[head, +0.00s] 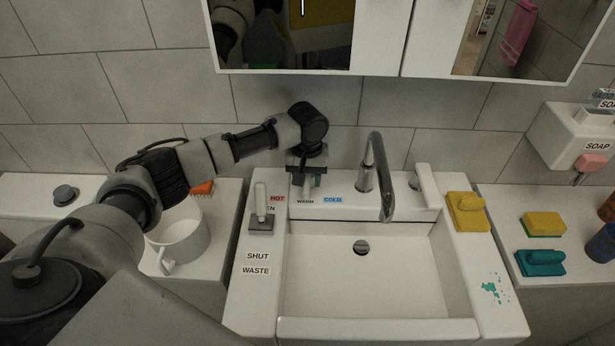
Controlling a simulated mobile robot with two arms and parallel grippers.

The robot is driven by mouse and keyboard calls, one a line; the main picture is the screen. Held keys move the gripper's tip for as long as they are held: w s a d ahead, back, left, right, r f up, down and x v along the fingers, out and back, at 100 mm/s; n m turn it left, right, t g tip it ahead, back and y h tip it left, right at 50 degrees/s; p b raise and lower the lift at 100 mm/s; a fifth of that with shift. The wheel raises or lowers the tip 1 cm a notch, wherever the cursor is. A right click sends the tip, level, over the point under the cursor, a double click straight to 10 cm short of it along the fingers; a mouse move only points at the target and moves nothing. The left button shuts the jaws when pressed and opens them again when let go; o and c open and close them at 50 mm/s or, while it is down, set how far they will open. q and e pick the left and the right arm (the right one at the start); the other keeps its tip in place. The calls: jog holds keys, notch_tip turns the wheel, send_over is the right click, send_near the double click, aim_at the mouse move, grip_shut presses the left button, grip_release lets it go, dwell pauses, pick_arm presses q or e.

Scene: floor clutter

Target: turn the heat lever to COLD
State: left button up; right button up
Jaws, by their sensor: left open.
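The white basin (360,284) carries a row of heat labels on its back ledge: a red HOT label (277,198), a WARM label (305,201) and a blue COLD label (333,199). My left gripper (306,184) reaches in from the left and points down just behind the WARM label. It is open. The heat lever is mostly hidden by the gripper, so I cannot tell its exact position or whether a finger touches it. My right gripper is out of view.
A chrome tap (378,175) stands right of the gripper, with a white handle (427,186) beyond it. A white waste lever (261,202) stands upright at left. A white mug (180,238) sits under my left arm. Yellow sponges (467,211) lie right.

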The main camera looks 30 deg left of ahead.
pick_arm(q)
jog(key=shift+f, duration=0.5)
grip_shut()
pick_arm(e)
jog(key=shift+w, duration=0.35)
pick_arm(q)
jog(key=shift+r, duration=0.1)
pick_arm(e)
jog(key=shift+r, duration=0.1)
